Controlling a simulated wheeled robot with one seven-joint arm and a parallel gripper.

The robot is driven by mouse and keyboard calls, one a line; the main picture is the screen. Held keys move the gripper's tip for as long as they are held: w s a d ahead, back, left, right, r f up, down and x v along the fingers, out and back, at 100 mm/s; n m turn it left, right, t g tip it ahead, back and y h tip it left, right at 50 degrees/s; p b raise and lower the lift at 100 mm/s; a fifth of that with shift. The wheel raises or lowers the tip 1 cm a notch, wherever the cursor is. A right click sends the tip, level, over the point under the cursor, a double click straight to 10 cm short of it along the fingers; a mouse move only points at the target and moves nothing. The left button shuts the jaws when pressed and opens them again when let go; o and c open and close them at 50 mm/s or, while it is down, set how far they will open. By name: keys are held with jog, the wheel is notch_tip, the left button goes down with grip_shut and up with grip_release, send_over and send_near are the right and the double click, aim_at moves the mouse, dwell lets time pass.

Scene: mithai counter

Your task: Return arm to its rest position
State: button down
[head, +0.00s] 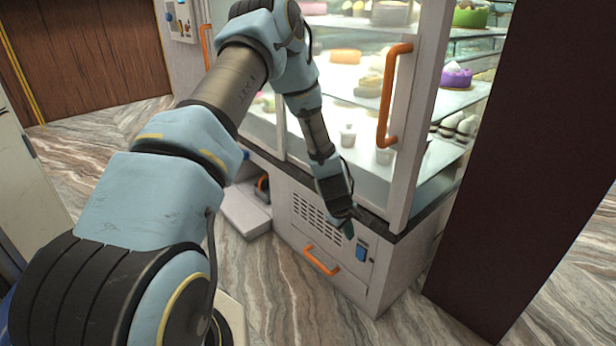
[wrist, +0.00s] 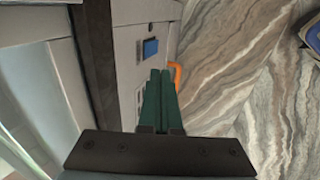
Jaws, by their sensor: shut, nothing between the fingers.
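My arm reaches from the lower left of the head view, up and over, then down in front of the glass display case (head: 396,200). My gripper (head: 347,229) points downward beside the case's lower front panel, near the blue switch (head: 361,251). In the wrist view my gripper (wrist: 160,75) shows two green fingers close together, shut with nothing between them. The orange lower handle (head: 321,260) is below the gripper in the head view. It also shows just past the fingertips in the wrist view (wrist: 175,74). I cannot tell whether the fingers touch the panel.
The case holds cakes and sweets on lit shelves, with an orange door handle (head: 392,95) at its front. A dark brown column (head: 535,150) stands at the right. A brown wooden door (head: 85,65) is at the back left. Marbled floor (head: 300,315) lies open in front.

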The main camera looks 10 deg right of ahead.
jog(key=w+a+r+m+y, duration=0.1)
jog(key=a+r+m, duration=0.3)
jog(key=a+r, duration=1.15)
jog(key=s+a+r+m+y+p, duration=0.1)
jog(key=s+a+r+m, duration=0.1)
jog(key=s+a+r, duration=0.55)
jog(key=s+a+r+m+y, duration=0.15)
jog(key=s+a+r, duration=0.35)
jog(key=a, duration=0.5)
notch_tip(320, 180, up, 20)
jog(key=p, duration=2)
jog(key=shift+w+d+g, duration=0.15)
jog(key=shift+w+g, duration=0.15)
jog(key=shift+w, duration=0.1)
jog(key=c, duration=1.6)
grip_release()
jog(key=shift+n, duration=0.25)
